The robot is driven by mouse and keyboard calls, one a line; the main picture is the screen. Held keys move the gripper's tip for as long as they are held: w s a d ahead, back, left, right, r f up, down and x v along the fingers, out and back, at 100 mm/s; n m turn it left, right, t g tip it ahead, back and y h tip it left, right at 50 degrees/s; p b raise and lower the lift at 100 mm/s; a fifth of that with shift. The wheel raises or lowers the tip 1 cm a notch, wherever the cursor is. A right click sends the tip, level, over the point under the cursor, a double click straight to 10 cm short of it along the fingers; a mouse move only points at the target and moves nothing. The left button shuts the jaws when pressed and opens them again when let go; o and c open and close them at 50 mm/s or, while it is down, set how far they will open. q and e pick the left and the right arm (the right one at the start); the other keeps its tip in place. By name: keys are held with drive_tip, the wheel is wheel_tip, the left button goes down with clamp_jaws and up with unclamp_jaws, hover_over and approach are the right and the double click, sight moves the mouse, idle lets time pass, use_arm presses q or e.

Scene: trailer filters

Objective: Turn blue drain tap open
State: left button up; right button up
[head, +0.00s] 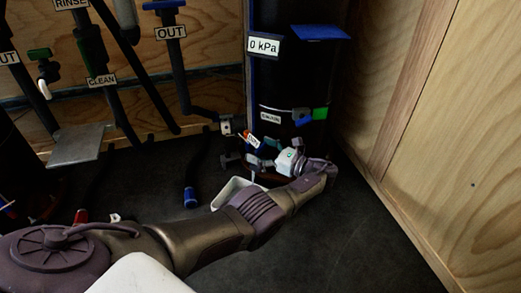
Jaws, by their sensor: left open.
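The blue drain tap appears as a small blue handle (272,143) low on the black filter tank (285,80), beside a small tilted tag whose text I cannot read surely. My left arm reaches in from the lower left and bends back at the tank's foot. My left gripper (257,162) is open, pointing left, just below the blue handle. The fingertips are small and dark here, and I cannot tell whether they touch the tap. My wrist and gripper hide part of the tank's base. My right gripper is not in view.
The tank carries a "0 kPa" label (264,46), a blue plate (319,33) and a green handle (320,113). Black pipes with "OUT" and "CLEAN" tags stand at left. A blue-ended hose (190,197) lies nearby. A wooden wall (450,130) bounds the right; dark floor (360,235) is clear.

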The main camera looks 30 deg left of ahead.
sight(261, 146)
use_arm(q)
drive_tip(key=shift+r, duration=0.1)
wheel_tip(261, 146, up, 10)
drive_tip(key=shift+f, duration=0.1)
idle(0.6)
